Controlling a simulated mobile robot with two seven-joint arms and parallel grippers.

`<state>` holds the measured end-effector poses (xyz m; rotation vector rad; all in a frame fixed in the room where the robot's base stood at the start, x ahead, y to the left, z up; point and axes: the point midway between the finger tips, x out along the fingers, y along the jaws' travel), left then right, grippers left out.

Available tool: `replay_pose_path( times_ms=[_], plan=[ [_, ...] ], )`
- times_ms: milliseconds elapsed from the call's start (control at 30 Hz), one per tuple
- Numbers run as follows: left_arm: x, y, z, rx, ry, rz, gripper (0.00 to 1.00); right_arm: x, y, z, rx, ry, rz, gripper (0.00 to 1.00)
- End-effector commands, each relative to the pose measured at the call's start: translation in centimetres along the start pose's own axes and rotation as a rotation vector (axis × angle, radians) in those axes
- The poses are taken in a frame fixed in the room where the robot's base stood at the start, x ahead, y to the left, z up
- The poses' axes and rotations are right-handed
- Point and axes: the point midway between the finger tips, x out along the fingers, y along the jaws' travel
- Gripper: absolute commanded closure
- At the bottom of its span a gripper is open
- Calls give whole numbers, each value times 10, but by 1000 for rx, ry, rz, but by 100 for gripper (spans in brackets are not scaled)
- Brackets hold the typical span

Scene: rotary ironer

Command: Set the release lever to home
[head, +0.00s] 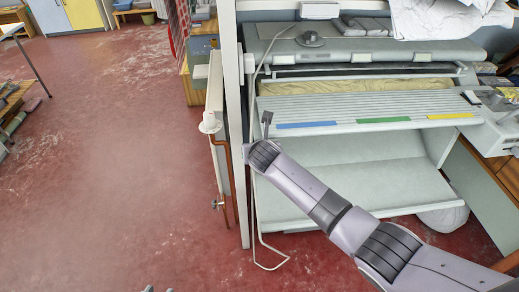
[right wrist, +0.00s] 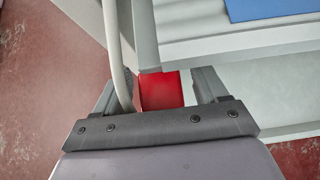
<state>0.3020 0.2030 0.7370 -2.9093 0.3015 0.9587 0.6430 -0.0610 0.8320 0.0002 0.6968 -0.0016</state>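A red block (right wrist: 161,91), which may be the release lever's grip, shows in the right wrist view at the ironer's left front corner. My right gripper (right wrist: 160,88) has its fingers apart on either side of this block. A gap shows between the block and the right finger; contact on the left side is unclear. In the head view my right gripper (head: 266,124) is at the left end of the rotary ironer (head: 372,112), and no red part is visible there. Only small grey tips, probably my left gripper (head: 158,289), show at the bottom edge.
A white cable (right wrist: 116,45) runs close by the left finger. In the head view a white post (head: 236,150) and a copper pipe (head: 229,165) stand left of the ironer. A wooden cabinet (head: 486,155) stands at the right. The red floor at left is mostly clear.

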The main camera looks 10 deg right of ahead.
Motion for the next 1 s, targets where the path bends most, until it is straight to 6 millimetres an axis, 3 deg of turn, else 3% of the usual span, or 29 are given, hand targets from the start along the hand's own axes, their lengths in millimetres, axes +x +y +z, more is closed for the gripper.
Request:
replay_pose_path(
  times_ms=[167, 700, 1000],
  plan=[
    [-2, 0, -3, 0, 0, 0, 60, -8, 0, 1, 0, -2, 1, 28],
    [-10, 0, -14, 0, 0, -1, 60, -61, 0, 0, -1, 1, 0, 28],
    [-10, 0, -14, 1, 0, -1, 60, -71, -1, -1, 0, 2, -1, 28]
  ],
)
